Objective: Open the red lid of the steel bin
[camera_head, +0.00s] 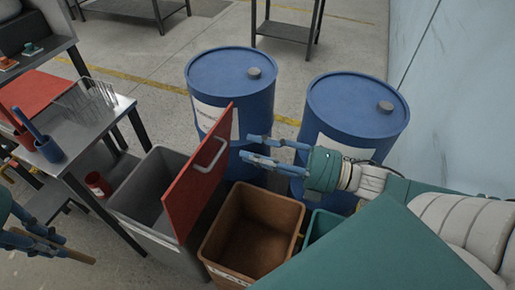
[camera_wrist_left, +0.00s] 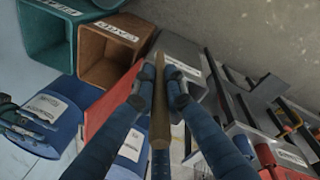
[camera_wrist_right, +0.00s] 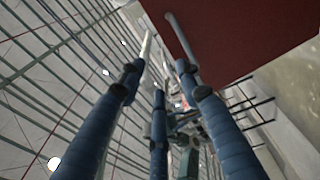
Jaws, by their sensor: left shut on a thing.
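The steel bin (camera_head: 139,234) is a grey open-topped box beside the table. Its red lid (camera_head: 187,205) stands raised, nearly upright, at the bin's right side, with a pale handle (camera_head: 212,156) on its face. Part of the bin's dark inside shows. My right gripper (camera_head: 250,149) is open and empty, right of the lid and near the handle; the red lid also fills the top of the right wrist view (camera_wrist_right: 240,40). My left gripper (camera_head: 32,240) is shut on a brown wooden stick (camera_wrist_left: 160,110), left of the bin and apart from it.
A brown bin (camera_head: 240,246) and a teal bin (camera_head: 318,228) stand right of the steel bin. Two blue drums (camera_head: 228,75) (camera_head: 365,105) stand behind them. A table (camera_head: 90,130) with a wire rack and blue cup is at left. Open floor lies behind.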

